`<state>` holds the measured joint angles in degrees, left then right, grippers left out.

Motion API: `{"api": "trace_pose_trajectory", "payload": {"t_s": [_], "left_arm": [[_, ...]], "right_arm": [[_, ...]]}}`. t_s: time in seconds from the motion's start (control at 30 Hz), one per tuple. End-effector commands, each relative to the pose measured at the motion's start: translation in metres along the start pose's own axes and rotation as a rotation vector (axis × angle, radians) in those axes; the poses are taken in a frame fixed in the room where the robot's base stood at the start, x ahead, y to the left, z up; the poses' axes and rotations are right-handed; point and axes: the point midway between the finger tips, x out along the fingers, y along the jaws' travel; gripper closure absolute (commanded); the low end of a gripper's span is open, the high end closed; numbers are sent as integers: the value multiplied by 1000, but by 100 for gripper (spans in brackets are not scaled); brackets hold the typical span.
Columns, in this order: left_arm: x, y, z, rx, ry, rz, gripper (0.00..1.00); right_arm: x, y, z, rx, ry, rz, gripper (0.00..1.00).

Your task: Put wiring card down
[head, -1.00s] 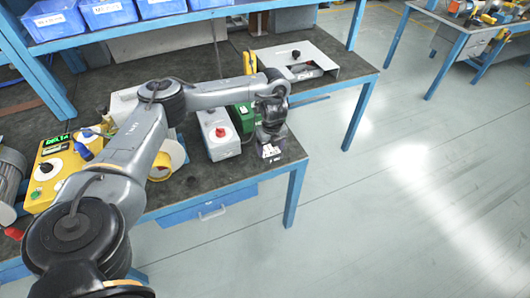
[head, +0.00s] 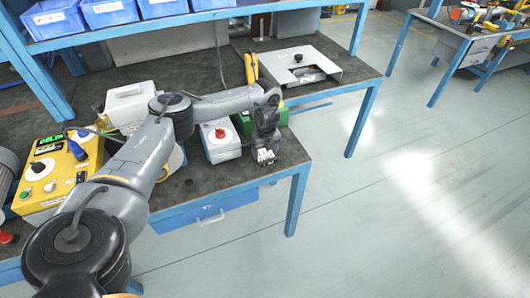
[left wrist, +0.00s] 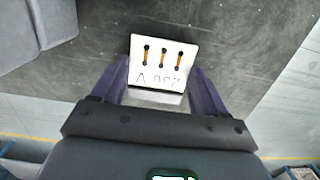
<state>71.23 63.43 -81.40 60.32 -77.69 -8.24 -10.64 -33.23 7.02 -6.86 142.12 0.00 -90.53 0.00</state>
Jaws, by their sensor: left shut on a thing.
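The wiring card (left wrist: 162,62) is a small white plate with "230 V" on it, upside down in the left wrist view, and three orange links between black dots. My left gripper (left wrist: 158,84) is shut on it, with a purple finger on each side. In the head view the left gripper (head: 265,148) points down near the front right corner of the dark bench top (head: 210,181), and the card (head: 265,156) shows small at its tip. I cannot tell whether the card touches the bench. My right gripper is not in view.
A grey box with a red knob (head: 220,143) stands just left of the gripper, with a green box (head: 281,115) behind. A yellow box with a green display (head: 62,178) is farther left. The bench's front and right edges are close to the card.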

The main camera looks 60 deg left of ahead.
Motion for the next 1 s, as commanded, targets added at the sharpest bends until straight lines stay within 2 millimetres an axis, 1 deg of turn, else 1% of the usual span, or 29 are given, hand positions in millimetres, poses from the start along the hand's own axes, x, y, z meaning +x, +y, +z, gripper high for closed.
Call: {"api": "trace_pose_trajectory", "payload": {"t_s": [0.33,0.37,0.5,0.87,1.0], "left_arm": [[2,0,0,0,0,0,56],[2,0,0,0,0,0,24],[2,0,0,0,0,0,2],[0,0,0,0,-1,-1,1],[-13,-1,0,0,0,-2,1]], "right_arm": [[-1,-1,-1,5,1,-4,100],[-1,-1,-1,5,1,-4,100],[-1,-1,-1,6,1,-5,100],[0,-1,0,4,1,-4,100],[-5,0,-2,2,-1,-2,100]]}}
